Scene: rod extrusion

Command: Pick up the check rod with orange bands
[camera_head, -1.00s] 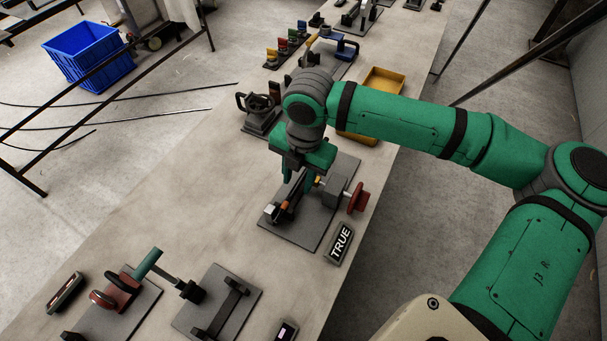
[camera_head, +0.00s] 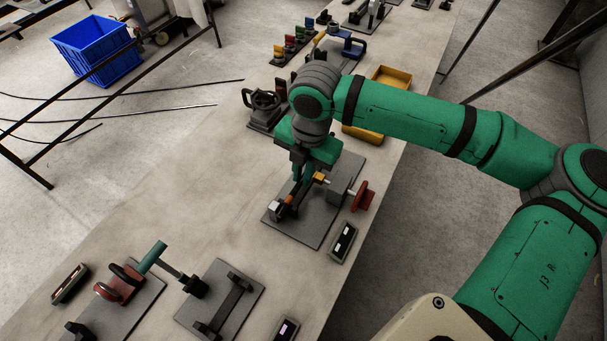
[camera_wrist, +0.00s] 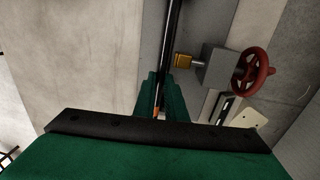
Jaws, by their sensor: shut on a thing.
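The check rod (camera_head: 287,203) is dark with an orange band, and it lies over the grey plate of a small fixture (camera_head: 303,228). My gripper (camera_head: 297,192) is shut on the rod from above. The fingers and palm hide part of the rod. I cannot tell whether it rests on its supports or is slightly raised.
A grey block with a red handwheel (camera_head: 364,195) and brass tip stands right beside the rod. A small display (camera_head: 343,241) lies at the plate's near right. A yellow tray (camera_head: 391,77) is behind my arm. Another fixture with a green handle (camera_head: 152,256) stands front left. Bare table lies left.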

